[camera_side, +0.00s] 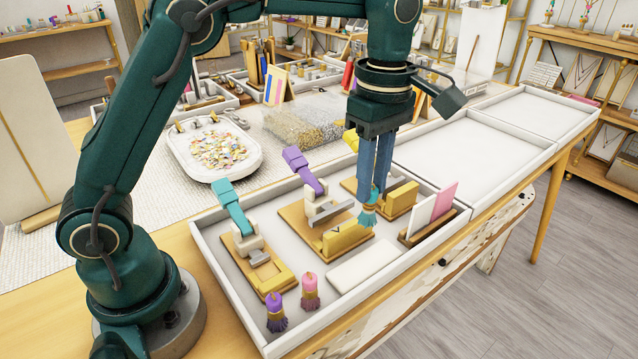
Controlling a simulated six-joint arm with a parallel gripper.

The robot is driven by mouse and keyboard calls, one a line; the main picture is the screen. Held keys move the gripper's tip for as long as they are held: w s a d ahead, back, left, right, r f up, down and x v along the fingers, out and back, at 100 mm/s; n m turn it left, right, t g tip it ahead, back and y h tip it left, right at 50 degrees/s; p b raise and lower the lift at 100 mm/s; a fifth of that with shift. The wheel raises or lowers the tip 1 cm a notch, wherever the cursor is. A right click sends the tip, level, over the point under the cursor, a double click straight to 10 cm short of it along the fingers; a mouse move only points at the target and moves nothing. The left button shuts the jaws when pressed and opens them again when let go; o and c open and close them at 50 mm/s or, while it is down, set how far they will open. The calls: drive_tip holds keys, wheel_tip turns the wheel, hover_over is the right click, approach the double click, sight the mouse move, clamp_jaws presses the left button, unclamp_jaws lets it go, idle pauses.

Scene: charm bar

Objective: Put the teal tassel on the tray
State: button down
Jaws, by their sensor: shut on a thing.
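The teal tassel (368,216) hangs upright between the fingertips of my gripper (373,188), which is shut on its top. Its fringe hangs down over the area between the purple-handled press (324,205) and the yellow-handled press (400,200). I cannot tell how far it is above the surface below. A large white-rimmed tray (222,290) lies under it and holds the presses. Two more white trays, one in the middle (470,145) and one at the far right (540,110), are empty.
A purple tassel (276,314) and a pink tassel (310,291) stand at the front of the near tray. A teal-handled press (236,215), a white slab (364,264) and a card holder (428,228) are also there. A bead dish (208,150) sits behind.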

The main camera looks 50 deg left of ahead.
drive_tip(key=shift+s+d+r+m, duration=0.1)
drive_tip(key=shift+s+d+m, duration=0.05)
drive_tip(key=shift+d, duration=0.2)
drive_tip(key=shift+s+d+r+m, duration=0.1)
drive_tip(key=shift+d+m, duration=0.05)
drive_tip(key=shift+d, duration=0.2)
drive_tip(key=shift+f, duration=0.1)
drive_tip(key=shift+f, duration=2.4)
drive_tip(key=shift+f, duration=1.45)
idle(0.9)
drive_tip(key=c, duration=0.6)
unclamp_jaws()
